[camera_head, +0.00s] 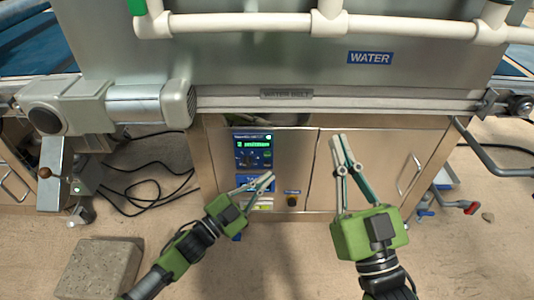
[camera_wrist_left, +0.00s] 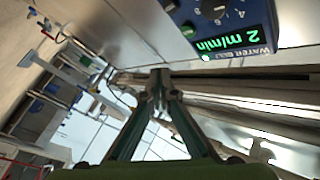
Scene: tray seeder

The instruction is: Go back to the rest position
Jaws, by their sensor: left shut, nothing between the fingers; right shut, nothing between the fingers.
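My left gripper (camera_head: 268,178) is shut and empty. In the head view its tips are in front of the lower part of the blue control panel (camera_head: 253,150). In the left wrist view the left gripper (camera_wrist_left: 160,78) has its fingers meeting with nothing between them, and the panel (camera_wrist_left: 235,32) shows a green "2 m/min" readout at the upper right. My right gripper (camera_head: 338,141) is shut and empty, its fingers pointing up in front of the steel cabinet doors. Whether either gripper touches the cabinet cannot be told.
A motor (camera_head: 110,106) juts out at left. A dark knob (camera_head: 292,200) is on the cabinet front. A stone block (camera_head: 100,268) and black cables (camera_head: 150,195) lie on the floor at left.

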